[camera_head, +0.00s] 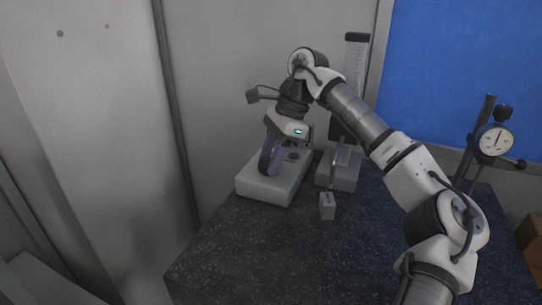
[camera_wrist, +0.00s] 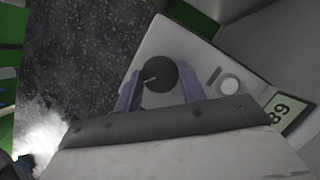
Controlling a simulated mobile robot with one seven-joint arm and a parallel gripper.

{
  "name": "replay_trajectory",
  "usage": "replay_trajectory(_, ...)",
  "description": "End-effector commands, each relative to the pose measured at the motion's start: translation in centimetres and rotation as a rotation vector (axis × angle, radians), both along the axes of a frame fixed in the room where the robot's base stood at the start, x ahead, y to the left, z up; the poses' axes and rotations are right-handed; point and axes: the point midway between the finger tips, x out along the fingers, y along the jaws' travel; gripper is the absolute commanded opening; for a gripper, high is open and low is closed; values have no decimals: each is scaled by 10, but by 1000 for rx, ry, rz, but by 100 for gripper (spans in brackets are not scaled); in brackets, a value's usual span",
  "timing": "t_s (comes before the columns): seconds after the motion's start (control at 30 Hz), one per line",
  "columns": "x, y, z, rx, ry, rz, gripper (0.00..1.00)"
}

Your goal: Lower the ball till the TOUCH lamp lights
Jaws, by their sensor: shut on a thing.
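A white tester base (camera_head: 262,186) stands on the dark speckled table; it also shows in the wrist view (camera_wrist: 193,48). A dark round knob (camera_wrist: 160,74) with a short white pointer line is on its top. My gripper (camera_wrist: 160,80) has two purple fingers, one on each side of the knob, and is shut on it. In the head view my gripper (camera_head: 272,157) points down over the base. A pale round lamp or button (camera_wrist: 229,87) sits beside a small dark slot; no lettering is readable. A greenish display (camera_wrist: 287,113) shows 89, sideways. No ball is clearly seen.
A grey block (camera_head: 338,172) stands right of the base, before an upright scale (camera_head: 355,80). A small pale block (camera_head: 327,206) lies in front. A dial gauge on a stand (camera_head: 495,140) is far right. The table's front (camera_head: 260,260) is clear.

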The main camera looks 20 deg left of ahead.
Motion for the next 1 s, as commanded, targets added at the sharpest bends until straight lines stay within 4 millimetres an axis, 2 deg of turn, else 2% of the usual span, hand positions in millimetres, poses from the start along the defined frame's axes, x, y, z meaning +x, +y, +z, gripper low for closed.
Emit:
replay_trajectory(0.3,1,0,1,0,-2,85,17)
replay_trajectory(0.73,1,0,1,0,-2,93,17)
replay_trajectory(0.77,1,0,1,0,-2,93,41)
replay_trajectory(0.9,1,0,1,0,-2,92,60)
replay_trajectory(1.0,1,0,0,0,-1,93,62)
